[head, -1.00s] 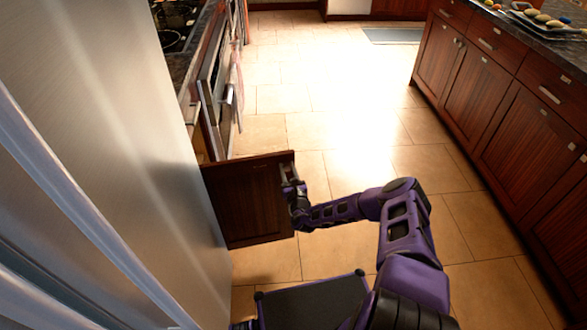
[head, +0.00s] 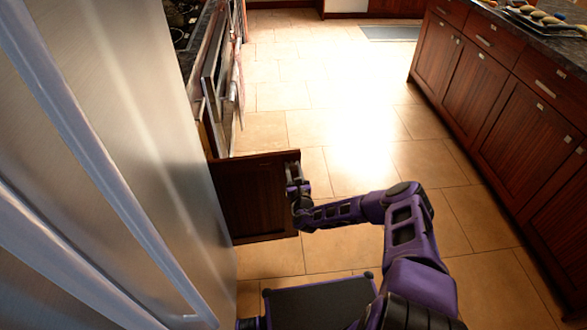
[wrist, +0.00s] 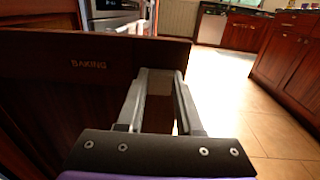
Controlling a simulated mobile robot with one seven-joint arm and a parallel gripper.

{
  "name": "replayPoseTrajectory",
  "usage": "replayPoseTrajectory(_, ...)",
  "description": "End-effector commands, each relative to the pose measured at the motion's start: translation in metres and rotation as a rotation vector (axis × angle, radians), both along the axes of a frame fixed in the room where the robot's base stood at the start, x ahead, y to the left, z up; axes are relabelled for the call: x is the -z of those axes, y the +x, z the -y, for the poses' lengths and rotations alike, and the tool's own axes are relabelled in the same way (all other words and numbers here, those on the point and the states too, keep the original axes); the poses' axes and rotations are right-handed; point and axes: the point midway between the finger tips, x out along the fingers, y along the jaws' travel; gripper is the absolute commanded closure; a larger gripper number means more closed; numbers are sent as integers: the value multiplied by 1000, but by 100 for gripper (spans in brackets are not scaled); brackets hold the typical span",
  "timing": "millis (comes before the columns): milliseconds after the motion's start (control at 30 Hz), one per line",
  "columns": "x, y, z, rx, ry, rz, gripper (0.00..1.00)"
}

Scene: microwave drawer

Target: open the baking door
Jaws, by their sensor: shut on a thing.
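The baking door (head: 255,198) is a dark wood cabinet door standing swung out from the counter on the left in the head view. In the wrist view its face (wrist: 60,65) bears the word "BAKING". My gripper (head: 295,180) is at the door's free edge, near its upper corner. The cabinet's inside is hidden behind the door and the fridge.
A steel fridge (head: 130,130) fills the left of the head view. An oven (head: 222,80) stands beyond the door. Wooden island cabinets (head: 500,100) line the right. The tiled floor (head: 350,130) between is clear.

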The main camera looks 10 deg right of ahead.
Motion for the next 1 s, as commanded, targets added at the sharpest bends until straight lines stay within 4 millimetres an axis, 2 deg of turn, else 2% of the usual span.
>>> replayPoseTrajectory(100, 0, 0, 0, 1, 0, 1, 100)
replayPoseTrajectory(133, 0, 0, 0, 1, 0, 1, 62)
replayPoseTrajectory(267, 0, 0, 0, 1, 0, 1, 38)
replayPoseTrajectory(300, 0, 0, 0, 1, 0, 1, 35)
replayPoseTrajectory(667, 0, -5, 0, 0, 1, -1, 35)
replayPoseTrajectory(867, -1, -39, 1, 0, 3, -4, 35)
replayPoseTrajectory(1000, -1, -74, 1, 1, 2, -3, 35)
